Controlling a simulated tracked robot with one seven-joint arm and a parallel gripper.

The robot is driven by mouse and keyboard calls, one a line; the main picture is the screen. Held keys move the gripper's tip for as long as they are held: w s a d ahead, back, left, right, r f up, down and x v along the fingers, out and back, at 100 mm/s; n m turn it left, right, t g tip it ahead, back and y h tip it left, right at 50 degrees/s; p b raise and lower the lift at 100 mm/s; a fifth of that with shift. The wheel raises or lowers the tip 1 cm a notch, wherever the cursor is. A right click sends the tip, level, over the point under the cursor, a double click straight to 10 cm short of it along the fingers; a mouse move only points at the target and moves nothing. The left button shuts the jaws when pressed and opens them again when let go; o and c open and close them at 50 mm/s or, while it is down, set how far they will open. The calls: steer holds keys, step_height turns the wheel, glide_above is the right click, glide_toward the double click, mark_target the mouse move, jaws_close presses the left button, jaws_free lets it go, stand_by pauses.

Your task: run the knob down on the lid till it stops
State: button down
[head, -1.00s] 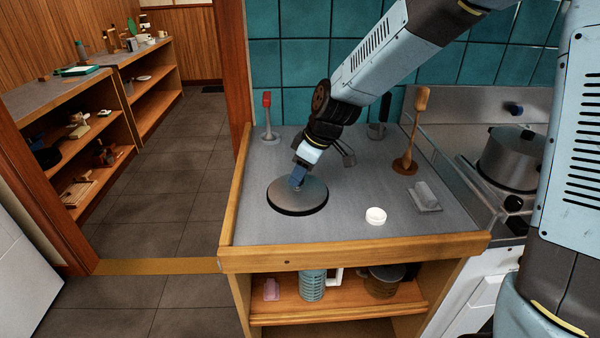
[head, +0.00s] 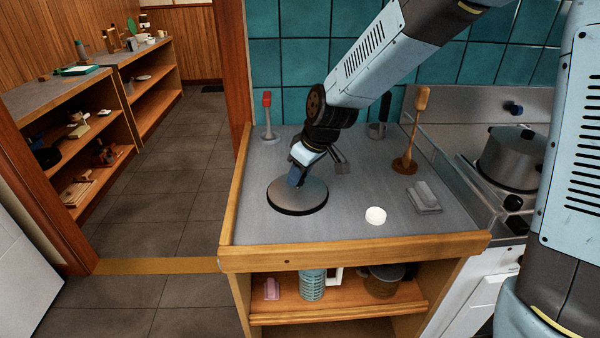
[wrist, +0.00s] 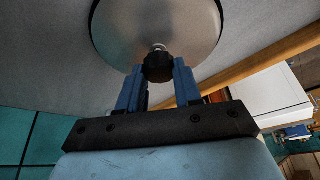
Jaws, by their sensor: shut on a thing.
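The round metal lid (head: 312,196) lies flat on the grey counter top, with a dark rim around its edge. It also fills the top of the wrist view (wrist: 150,25). The black knob (wrist: 158,67) stands at the lid's middle on a bright metal stud, part of which shows between knob and lid. My gripper (head: 295,180) comes down on the lid's middle from above, tilted. In the wrist view its blue fingers (wrist: 158,78) are shut on the knob, one on each side. In the head view the fingers hide the knob.
A white round cap (head: 376,215) lies to the lid's right. A grey block-shaped item (head: 424,198), a wooden utensil on a stand (head: 408,140) and a red-topped utensil (head: 268,115) stand further off. A pot (head: 510,157) sits on the stove at right.

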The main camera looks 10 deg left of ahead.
steer(key=shift+m+t, duration=0.3)
steer(key=shift+m, duration=0.6)
steer(key=shift+s, duration=0.1)
steer(key=shift+a+m+t+h, duration=0.1)
steer(key=shift+m+t+h, duration=0.5)
steer(key=shift+m, duration=1)
steer(key=shift+f+m+h, duration=0.1)
steer(key=shift+m+h, duration=0.2)
steer(key=shift+m, duration=0.5)
steer(key=shift+s+a+m, duration=0.1)
steer(key=shift+m, duration=0.3)
steer(key=shift+m+t+h, duration=0.3)
steer(key=shift+m+h, duration=0.6)
steer(key=shift+m, duration=1.1)
